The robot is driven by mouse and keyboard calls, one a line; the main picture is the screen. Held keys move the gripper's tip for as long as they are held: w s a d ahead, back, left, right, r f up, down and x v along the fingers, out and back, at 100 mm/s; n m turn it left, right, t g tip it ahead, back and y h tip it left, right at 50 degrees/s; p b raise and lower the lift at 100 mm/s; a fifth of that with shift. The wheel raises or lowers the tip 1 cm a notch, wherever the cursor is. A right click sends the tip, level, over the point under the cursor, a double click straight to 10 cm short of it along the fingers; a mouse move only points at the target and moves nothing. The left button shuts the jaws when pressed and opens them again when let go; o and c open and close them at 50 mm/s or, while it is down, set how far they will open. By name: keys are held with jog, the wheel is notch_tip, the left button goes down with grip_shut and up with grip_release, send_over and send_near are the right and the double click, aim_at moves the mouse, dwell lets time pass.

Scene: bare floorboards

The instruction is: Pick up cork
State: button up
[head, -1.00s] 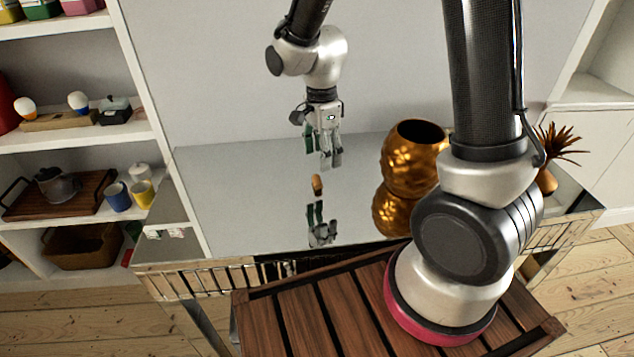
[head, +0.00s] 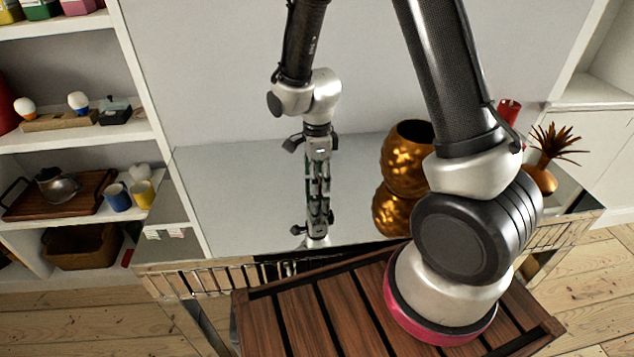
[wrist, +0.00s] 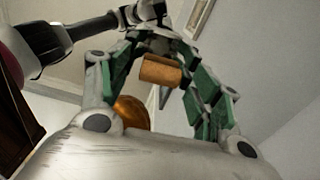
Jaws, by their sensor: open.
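My gripper (head: 317,180) is low over the mirror-like tabletop (head: 238,195) in the head view, pointing down, its fingertips meeting or nearly meeting their reflection. It is open. The cork (wrist: 160,71), a small brown cylinder, shows in the wrist view between the two green-padded fingers, near their tips. Gaps seem to show on both sides of it; I cannot tell whether either finger touches it. In the head view the cork is hidden by my gripper.
A dimpled gold vase (head: 408,158) stands on the tabletop right of my gripper, with its reflection below. A spiky plant in a gold pot (head: 540,180) is farther right. The tabletop left of my gripper is clear. Shelves with mugs (head: 117,197) stand at left.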

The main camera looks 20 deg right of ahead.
jog(key=shift+c, duration=0.3)
jog(key=c, duration=0.7)
jog(key=shift+r, duration=0.1)
